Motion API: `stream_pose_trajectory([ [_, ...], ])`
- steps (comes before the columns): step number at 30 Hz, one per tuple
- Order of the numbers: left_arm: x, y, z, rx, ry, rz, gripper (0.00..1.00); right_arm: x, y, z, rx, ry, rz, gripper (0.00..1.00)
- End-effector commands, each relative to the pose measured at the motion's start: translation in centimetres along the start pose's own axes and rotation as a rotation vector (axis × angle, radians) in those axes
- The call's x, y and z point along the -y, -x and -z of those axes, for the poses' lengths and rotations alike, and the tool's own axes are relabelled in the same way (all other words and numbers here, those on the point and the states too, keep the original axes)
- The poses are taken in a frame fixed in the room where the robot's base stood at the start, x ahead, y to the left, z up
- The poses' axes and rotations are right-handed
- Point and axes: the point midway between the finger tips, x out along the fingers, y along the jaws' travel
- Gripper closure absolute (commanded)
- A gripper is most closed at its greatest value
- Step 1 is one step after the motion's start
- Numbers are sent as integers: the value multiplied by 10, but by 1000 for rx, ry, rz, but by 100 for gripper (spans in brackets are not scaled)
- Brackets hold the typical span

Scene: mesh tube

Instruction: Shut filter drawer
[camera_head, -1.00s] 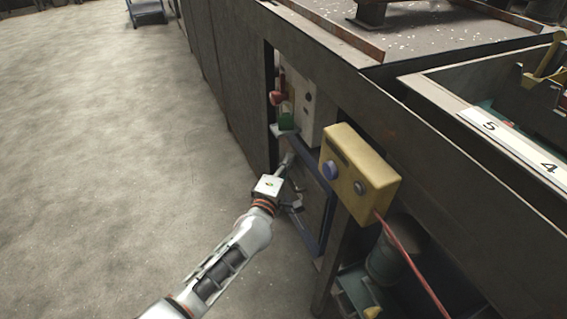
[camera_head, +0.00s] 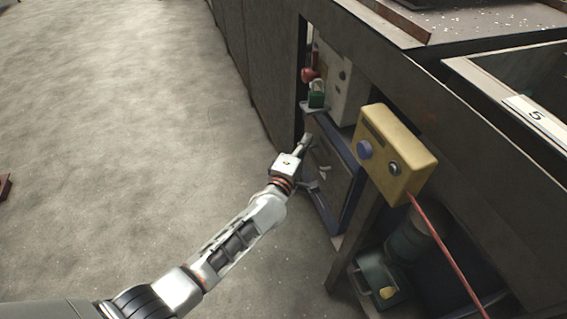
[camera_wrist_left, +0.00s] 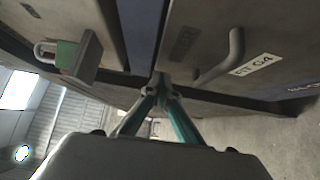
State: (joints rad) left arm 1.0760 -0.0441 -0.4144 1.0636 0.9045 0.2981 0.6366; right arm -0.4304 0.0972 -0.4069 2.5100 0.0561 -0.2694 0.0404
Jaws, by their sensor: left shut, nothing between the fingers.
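The filter drawer (camera_head: 345,178) shows as a dark front panel with blue edging, low in the side of the long cabinet. In the left wrist view its front (camera_wrist_left: 205,30) carries a bent bar handle (camera_wrist_left: 226,58) and a white label (camera_wrist_left: 256,65) reading something like "FT 04". My left gripper (camera_head: 305,142) is shut and empty at the upper left part of the drawer front. In the left wrist view its fingertips (camera_wrist_left: 160,80) are together by the panel's edge, beside the handle and not around it. Whether they touch the panel I cannot tell. My right gripper is not in view.
A yellow button box (camera_head: 400,155) with a red cable (camera_head: 445,243) juts out right of the drawer. A green padlock (camera_head: 316,95) hangs above it and shows in the left wrist view (camera_wrist_left: 75,58). A dark green case (camera_head: 380,280) sits below right.

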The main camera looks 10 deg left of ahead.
Motion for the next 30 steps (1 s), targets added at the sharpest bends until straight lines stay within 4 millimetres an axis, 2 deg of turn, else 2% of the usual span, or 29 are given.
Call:
stream_pose_trajectory([
  [3, -4, 10, 2, -2, -2, -2, 100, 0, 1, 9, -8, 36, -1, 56],
  [11, -8, 54, 4, -4, -3, -8, 100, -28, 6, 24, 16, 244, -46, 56],
  [18, -3, 89, 4, -4, -2, -3, 100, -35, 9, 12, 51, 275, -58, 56],
  [24, 0, 102, 3, -4, -1, 0, 100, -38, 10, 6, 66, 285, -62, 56],
  [30, 2, 104, 3, -4, -1, 2, 100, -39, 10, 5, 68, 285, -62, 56],
])
